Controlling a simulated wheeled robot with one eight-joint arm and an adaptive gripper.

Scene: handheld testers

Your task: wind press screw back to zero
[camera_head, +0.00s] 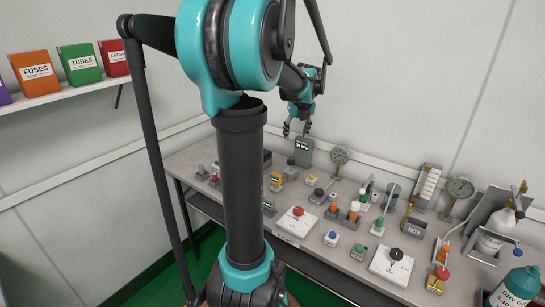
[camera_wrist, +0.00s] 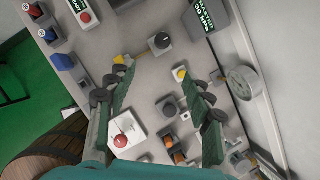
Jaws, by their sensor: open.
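My gripper (camera_head: 297,130) hangs over the back of the bench in the head view. In the wrist view my gripper (camera_wrist: 153,69) has its two green-padded fingers spread, with nothing held between them. A dark round knob on a grey block (camera_wrist: 160,41) lies just beyond the fingertips, with a thin brass-coloured rod running from it toward the left fingertip. A second dark knob (camera_wrist: 169,108) sits between the fingers, lower in the picture. I cannot tell which part is the press screw. A dark display box (camera_wrist: 204,18) with green kPa digits stands near; it shows in the head view (camera_head: 302,149).
The grey bench (camera_head: 270,250) is crowded with small testers. A red button on a white plate (camera_head: 297,212), a black knob on a white plate (camera_head: 395,254), and dial gauges (camera_head: 338,157) (camera_head: 460,188) stand on it. The wall (camera_head: 400,80) closes the back.

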